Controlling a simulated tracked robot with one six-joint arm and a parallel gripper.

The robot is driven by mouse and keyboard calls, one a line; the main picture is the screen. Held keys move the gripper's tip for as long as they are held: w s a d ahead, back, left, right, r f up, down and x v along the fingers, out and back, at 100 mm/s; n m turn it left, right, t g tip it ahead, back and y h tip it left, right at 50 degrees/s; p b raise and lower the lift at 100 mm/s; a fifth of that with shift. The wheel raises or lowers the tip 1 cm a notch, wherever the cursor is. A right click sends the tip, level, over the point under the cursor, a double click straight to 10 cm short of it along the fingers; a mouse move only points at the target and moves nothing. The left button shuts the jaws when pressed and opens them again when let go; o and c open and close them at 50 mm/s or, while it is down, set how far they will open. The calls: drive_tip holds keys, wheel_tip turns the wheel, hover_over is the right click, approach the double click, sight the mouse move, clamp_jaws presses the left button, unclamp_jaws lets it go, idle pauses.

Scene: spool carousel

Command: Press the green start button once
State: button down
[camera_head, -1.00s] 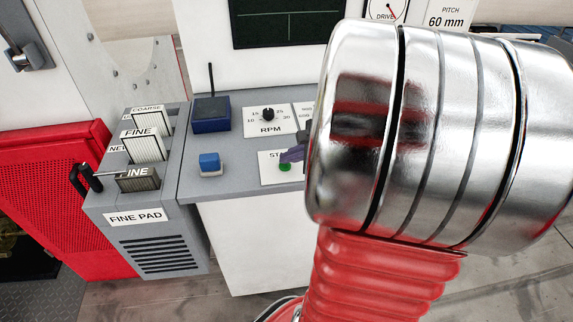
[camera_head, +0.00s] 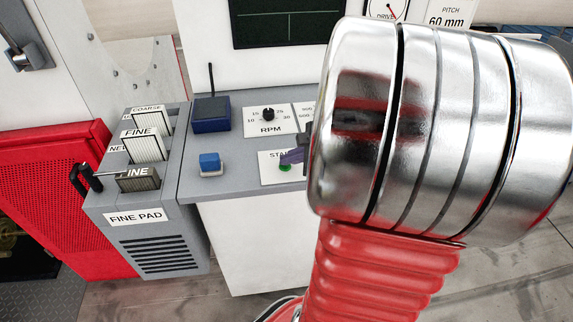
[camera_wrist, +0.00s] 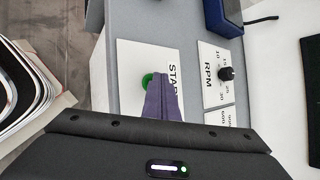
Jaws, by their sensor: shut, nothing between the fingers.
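The green start button (camera_head: 285,168) sits on a white plate marked START (camera_head: 268,160) on the grey console. In the wrist view the green button (camera_wrist: 147,81) shows just left of my fingertips. My gripper (camera_head: 291,157) is shut with nothing in it. Its purple fingers (camera_wrist: 159,86) point at the button and partly cover it. In the head view the fingertips lie just above the button. I cannot tell whether they touch it. My own silver and red arm hides the right part of the console.
Left of the button stands a blue block-like switch (camera_head: 210,163). Behind are the RPM knob (camera_head: 268,114) and a dark blue box with an antenna (camera_head: 210,113). The FINE PAD rack (camera_head: 136,217) stands at the left. The console top between these is bare.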

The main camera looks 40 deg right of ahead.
sight(289, 168)
idle(0.4)
drive_tip(key=shift+r, duration=0.75)
drive_tip(key=shift+r, duration=2.5)
